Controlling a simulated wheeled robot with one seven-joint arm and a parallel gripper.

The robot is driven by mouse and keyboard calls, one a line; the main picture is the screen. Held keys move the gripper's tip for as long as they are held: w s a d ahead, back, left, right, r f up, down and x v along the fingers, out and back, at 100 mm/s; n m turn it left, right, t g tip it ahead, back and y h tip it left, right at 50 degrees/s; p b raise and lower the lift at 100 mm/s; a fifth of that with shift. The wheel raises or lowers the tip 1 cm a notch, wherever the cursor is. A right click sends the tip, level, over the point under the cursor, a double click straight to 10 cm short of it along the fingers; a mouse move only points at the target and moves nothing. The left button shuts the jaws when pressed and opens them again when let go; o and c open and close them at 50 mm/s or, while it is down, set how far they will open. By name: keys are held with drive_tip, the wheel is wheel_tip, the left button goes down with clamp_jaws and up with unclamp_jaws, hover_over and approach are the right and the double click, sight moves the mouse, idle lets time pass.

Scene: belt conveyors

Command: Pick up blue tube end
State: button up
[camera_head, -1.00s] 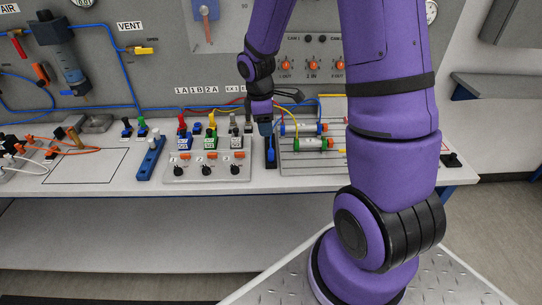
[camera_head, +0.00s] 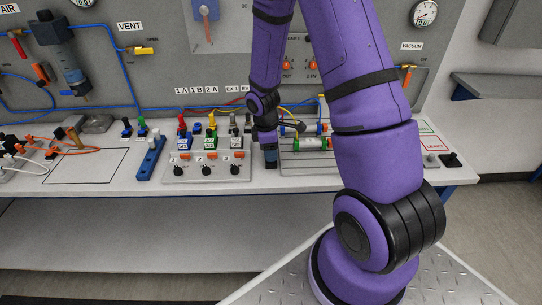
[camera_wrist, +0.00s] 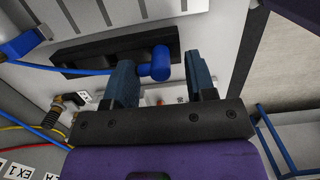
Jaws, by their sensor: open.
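The blue tube end (camera_wrist: 159,62) is a short blue cylinder at a black holder (camera_wrist: 85,52) in the wrist view. A blue tube (camera_wrist: 55,69) runs from it to the left. My gripper (camera_wrist: 160,68) is open, with one dark blue finger on each side of the tube end. The tube end lies between the fingers, nearer the left one; whether it touches that finger I cannot tell. In the head view my gripper (camera_head: 270,154) is down at the black holder (camera_head: 271,166) on the bench and hides the tube end.
The valve panel with coloured plugs (camera_head: 207,168) stands just left of my gripper. A rack with cylinders (camera_head: 310,165) stands close on the right. A blue bar (camera_head: 151,158) lies farther left. The outlined bench area (camera_head: 85,166) is clear.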

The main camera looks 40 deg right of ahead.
drive_tip(key=shift+f, duration=0.7)
clamp_jaws()
drive_tip(key=shift+r, duration=0.1)
